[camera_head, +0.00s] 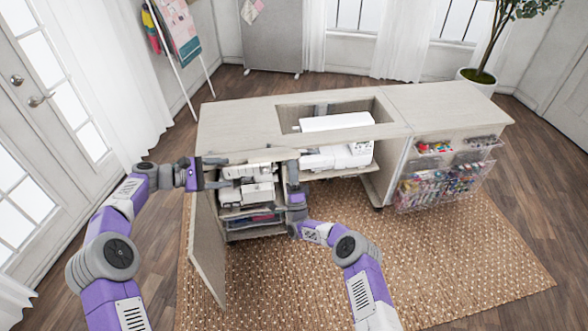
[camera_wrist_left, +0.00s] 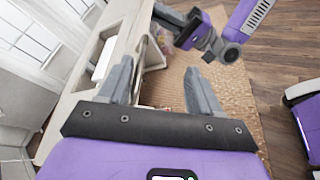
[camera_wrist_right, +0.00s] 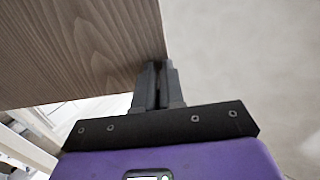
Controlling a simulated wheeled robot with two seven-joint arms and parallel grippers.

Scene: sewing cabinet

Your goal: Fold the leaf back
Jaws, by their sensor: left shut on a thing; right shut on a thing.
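The pale wooden leaf (camera_head: 262,155) shows as a narrow strip at the front left of the sewing cabinet, just below the top's edge. My left gripper (camera_head: 222,170) is at the strip's left end. In the left wrist view its fingers (camera_wrist_left: 160,82) are spread, and what lies between them is hard to make out. My right gripper (camera_head: 290,163) is at the strip's right end. In the right wrist view its fingers (camera_wrist_right: 156,85) are close together at the corner of a wooden panel (camera_wrist_right: 75,45), which appears to be the leaf.
The cabinet top (camera_head: 235,125) has an opening with a white sewing machine (camera_head: 335,122). A cabinet door (camera_head: 205,250) hangs open at front left, beside shelves (camera_head: 250,212). Clear bins (camera_head: 440,188) hang at the right end. The woven rug (camera_head: 440,260) is clear at right.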

